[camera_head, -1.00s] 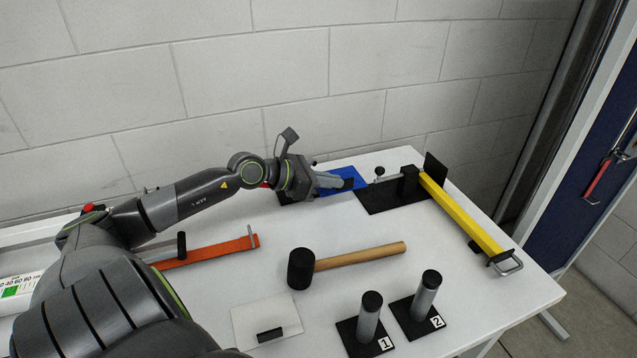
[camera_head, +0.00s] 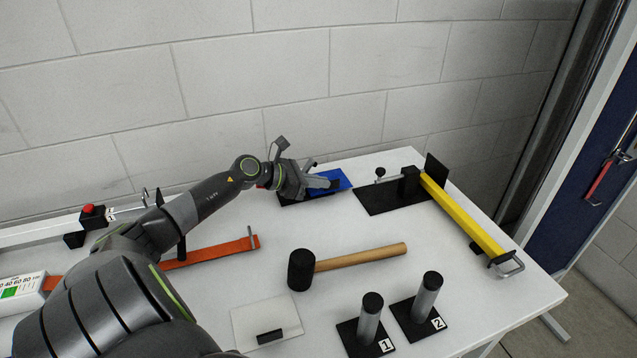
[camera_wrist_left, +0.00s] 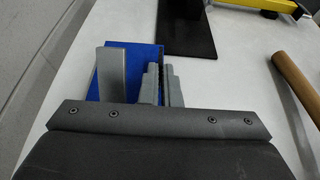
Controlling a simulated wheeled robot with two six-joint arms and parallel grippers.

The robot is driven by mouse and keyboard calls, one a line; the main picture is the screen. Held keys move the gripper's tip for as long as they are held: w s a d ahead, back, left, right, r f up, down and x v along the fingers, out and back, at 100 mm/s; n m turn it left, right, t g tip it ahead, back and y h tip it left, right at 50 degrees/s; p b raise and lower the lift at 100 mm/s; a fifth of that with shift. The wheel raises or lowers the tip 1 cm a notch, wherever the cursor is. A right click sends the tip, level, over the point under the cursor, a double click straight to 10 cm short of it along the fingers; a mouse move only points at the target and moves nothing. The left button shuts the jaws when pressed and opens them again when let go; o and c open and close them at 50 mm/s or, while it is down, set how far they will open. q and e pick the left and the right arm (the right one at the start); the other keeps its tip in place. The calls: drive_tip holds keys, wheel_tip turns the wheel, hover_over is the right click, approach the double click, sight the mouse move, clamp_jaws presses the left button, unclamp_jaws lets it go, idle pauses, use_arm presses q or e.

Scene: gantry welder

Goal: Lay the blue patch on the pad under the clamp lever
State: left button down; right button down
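The blue patch (camera_head: 343,176) is at the back of the table, left of the clamp, and also shows in the left wrist view (camera_wrist_left: 137,56). My left gripper (camera_head: 331,184) is at the patch. In the left wrist view its two fingers (camera_wrist_left: 161,85) are nearly together at the patch's right edge, seemingly shut on it; the grip itself is hidden. A grey upright piece (camera_wrist_left: 112,72) covers part of the patch there. My right gripper is out of view.
A dark plate (camera_head: 287,200) lies partly under my gripper. A mallet (camera_head: 358,256), a white plate with a black block (camera_head: 250,318) and posts numbered 1 (camera_head: 370,318) and 2 (camera_head: 425,297) stand nearer. An orange bar (camera_head: 215,252) lies left. The wall closes the back.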

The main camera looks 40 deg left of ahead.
use_arm(q)
drive_tip(key=shift+f, duration=0.2)
drive_tip(key=shift+s, duration=0.1)
drive_tip(key=shift+f, duration=0.2)
drive_tip(key=c, duration=1.9)
unclamp_jaws()
drive_tip(key=shift+r, duration=0.1)
drive_tip(key=shift+c, duration=0.2)
drive_tip(key=shift+r, duration=0.1)
